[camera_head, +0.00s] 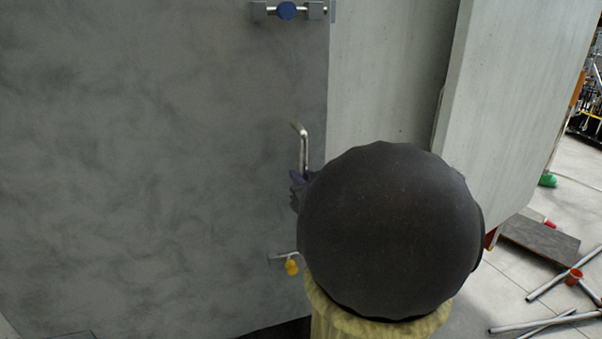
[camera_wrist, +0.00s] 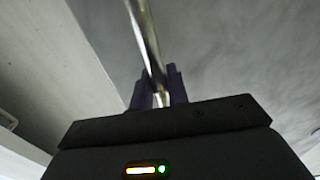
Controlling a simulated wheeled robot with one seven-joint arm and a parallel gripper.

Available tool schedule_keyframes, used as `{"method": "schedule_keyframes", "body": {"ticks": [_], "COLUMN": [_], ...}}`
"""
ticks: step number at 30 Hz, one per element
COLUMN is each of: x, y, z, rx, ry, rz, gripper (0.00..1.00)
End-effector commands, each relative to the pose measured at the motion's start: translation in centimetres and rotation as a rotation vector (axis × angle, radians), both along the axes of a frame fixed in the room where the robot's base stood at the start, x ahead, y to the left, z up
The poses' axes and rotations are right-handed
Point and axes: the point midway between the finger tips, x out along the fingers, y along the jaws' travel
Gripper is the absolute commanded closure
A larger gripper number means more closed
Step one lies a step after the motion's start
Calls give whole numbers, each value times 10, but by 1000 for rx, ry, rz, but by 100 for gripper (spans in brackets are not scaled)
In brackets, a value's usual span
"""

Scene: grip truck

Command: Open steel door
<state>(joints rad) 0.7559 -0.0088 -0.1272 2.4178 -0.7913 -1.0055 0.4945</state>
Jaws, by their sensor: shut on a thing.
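The steel door (camera_head: 160,150) is a large grey mottled panel that fills the left half of the head view. Its silver bar handle (camera_head: 304,145) stands upright near the right edge of the door. My gripper (camera_head: 298,185) is at the lower part of the handle, mostly hidden behind the dark round part of my arm. In the wrist view, my gripper's dark fingers (camera_wrist: 158,90) are shut around the handle (camera_wrist: 145,40), which runs up between them. The door surface (camera_wrist: 230,50) also shows behind it.
A latch with a blue knob (camera_head: 286,11) is at the door's top right, and a yellow-tagged fitting (camera_head: 291,267) is lower down. A pale wall panel (camera_head: 510,100) stands to the right. Metal pipes (camera_head: 545,320) and a board (camera_head: 540,238) lie on the floor at right.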

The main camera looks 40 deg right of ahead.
Motion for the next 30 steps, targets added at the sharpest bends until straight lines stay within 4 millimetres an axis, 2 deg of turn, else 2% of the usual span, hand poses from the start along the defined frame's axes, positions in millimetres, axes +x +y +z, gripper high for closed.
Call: {"method": "schedule_keyframes", "body": {"ticks": [12,23,30], "x": [-29,-31,-45], "y": [15,16,24], "z": [1,1,1], "rx": [-1,0,0], "ry": [-2,-1,-2], "rz": [2,2,1], "gripper": [100,100,100]}}
